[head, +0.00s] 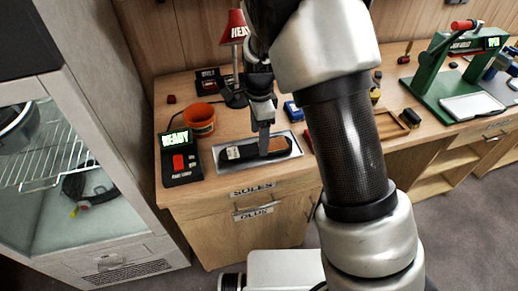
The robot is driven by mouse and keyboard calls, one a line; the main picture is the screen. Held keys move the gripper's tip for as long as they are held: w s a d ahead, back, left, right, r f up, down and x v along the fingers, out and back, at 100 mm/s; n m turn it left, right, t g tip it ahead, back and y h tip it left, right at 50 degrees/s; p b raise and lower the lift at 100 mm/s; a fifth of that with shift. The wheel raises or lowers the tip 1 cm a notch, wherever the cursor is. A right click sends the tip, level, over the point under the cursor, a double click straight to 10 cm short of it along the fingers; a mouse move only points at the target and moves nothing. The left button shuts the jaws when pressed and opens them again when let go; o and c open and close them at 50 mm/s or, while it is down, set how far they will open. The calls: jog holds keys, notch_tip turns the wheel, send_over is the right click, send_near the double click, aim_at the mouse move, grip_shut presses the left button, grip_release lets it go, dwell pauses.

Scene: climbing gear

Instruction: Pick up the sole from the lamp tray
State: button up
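The sole (243,152) is a long dark piece with a pale label at its left end and a brown patch at its right. It lies in the shallow metal lamp tray (226,171) near the front edge of the wooden counter, below the red lamp (234,27). My gripper (264,150) points down over the right half of the sole, with its fingertips at or just in front of it. The fingers line up in this view, so I cannot tell their gap or whether they touch the sole.
A black device reading "READY" (180,162) and an orange pot (199,120) stand left of the tray. A small blue item (292,110) lies behind it. A green machine (432,75) is far right. My arm hides part of the counter.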

aim_at(257, 150)
notch_tip(257, 150, down, 4)
jog(key=shift+a+r, duration=0.1)
jog(key=shift+r, duration=0.1)
jog(key=c, duration=1.3)
